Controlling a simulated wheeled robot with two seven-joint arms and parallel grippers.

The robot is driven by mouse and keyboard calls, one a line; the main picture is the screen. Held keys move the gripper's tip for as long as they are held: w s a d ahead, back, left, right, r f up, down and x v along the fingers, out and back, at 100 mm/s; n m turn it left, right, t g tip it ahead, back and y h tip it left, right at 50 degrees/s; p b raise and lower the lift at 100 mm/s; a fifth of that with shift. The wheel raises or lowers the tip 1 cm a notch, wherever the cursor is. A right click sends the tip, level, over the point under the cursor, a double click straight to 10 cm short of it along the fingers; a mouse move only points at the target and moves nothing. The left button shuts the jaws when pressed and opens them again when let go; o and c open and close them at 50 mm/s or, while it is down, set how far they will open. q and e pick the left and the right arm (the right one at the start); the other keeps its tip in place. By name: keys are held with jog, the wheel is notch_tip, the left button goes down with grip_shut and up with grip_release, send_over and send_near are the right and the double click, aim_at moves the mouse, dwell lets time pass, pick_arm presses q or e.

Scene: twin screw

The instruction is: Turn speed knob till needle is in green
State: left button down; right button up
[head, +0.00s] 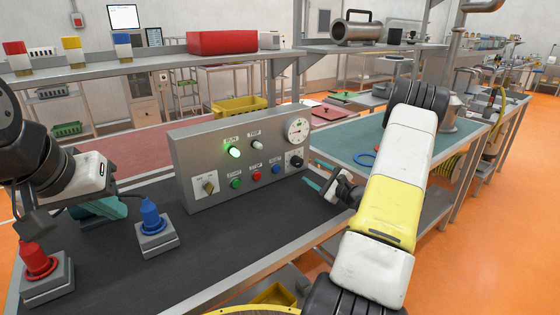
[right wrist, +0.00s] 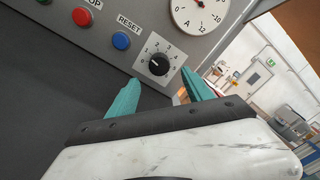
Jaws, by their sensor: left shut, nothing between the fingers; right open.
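The black speed knob (head: 296,161) sits at the panel's lower right. In the right wrist view the knob (right wrist: 158,64) is on a white numbered plate, with a small pale mark on its face. The round gauge (head: 298,130) is above it; in the right wrist view the gauge (right wrist: 199,14) is cut by the top edge. I cannot tell where its needle stands or see a green zone. My right gripper (right wrist: 160,77) is open, its teal fingers apart in front of the knob, seemingly not touching it. My left gripper (head: 105,208) is shut and empty, left of the panel.
The grey panel (head: 190,157) also carries a lit green lamp (head: 234,152), a pale lamp (head: 258,144), green, red and blue buttons (head: 276,169) and a selector switch (head: 209,186). A red plug (head: 37,260) and a blue plug (head: 150,214) stand on the dark bench (head: 215,245).

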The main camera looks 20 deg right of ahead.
aim_at(300, 164)
jog(key=x, duration=0.7)
jog(key=shift+w+a, duration=0.15)
jog(key=shift+w, duration=0.15)
grip_shut()
jog(key=m, duration=0.4)
jog(key=shift+m, duration=1.8)
